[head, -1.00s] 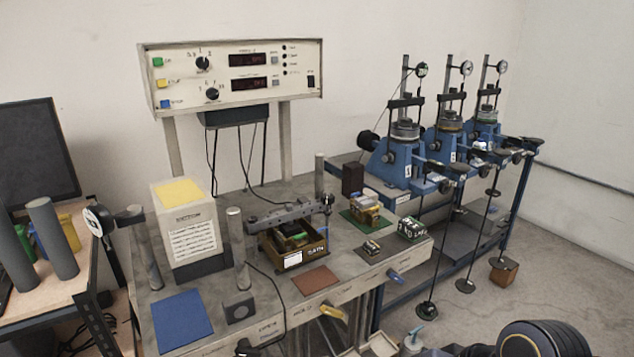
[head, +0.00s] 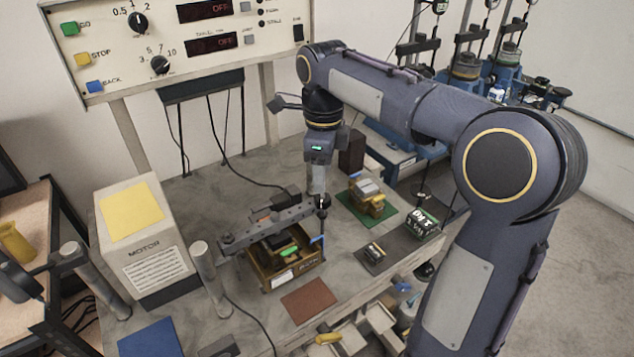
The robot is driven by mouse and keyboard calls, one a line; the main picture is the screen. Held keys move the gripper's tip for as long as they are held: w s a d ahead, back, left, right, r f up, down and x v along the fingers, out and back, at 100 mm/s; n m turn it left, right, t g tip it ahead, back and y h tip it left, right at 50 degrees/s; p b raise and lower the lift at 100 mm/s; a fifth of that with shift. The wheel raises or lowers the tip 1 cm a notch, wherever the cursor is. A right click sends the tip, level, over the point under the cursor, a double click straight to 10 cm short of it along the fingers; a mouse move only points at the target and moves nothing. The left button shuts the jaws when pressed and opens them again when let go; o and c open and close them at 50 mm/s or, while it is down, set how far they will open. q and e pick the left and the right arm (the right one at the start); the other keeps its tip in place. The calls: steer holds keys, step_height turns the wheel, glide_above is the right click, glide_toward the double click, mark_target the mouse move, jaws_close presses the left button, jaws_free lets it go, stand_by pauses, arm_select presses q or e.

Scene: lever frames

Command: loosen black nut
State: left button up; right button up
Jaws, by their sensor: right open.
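The black nut (head: 322,202) appears as a small dark piece on the upright rod at the right end of the grey beam (head: 268,228), above the brown shear box (head: 291,272). Its outline is small and hard to make out. My right gripper (head: 318,176) points down at the beam's right end, just above the nut, and is open. Its fingers blend with the metal behind them, so I cannot tell whether they touch the nut. My left gripper is out of view.
A motor box (head: 146,250) and a metal post (head: 207,275) stand left of the beam. A green-mat stack (head: 368,195) and a dark weight block (head: 424,224) stand at right. A control panel (head: 185,35) rises behind. A brown mat (head: 308,301) lies clear in front.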

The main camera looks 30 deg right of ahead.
mark_target(323, 201)
step_height(323, 201, down, 6)
steer(key=shift+r, duration=0.1)
steer(key=c, duration=1)
